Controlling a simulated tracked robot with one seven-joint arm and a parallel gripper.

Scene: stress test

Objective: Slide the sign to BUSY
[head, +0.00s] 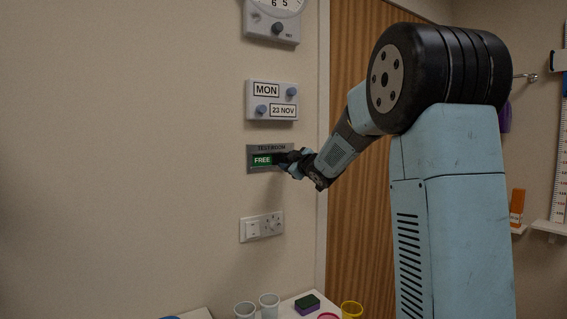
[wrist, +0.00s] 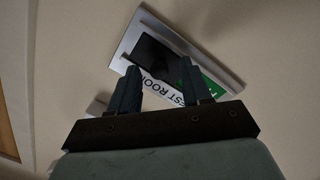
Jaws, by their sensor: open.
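The sign (head: 262,160) is a grey plate on the wall with a room name along its top and a green FREE panel showing at its left. It also shows in the wrist view (wrist: 208,82), turned around and tilted, with the green part at the right and a dark area beside it. My gripper (head: 284,159) is at the right part of the sign and hides that end in the head view. In the wrist view my gripper (wrist: 158,72) has its two fingers apart, over the dark area. I cannot tell whether the fingers touch the sign.
A calendar plate (head: 272,101) reading MON and 23 NOV is above the sign, with a clock plate (head: 272,30) higher up. A switch panel (head: 262,227) is below. A wooden door (head: 352,225) is at the right. Cups (head: 270,305) and a sponge (head: 307,304) stand low down.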

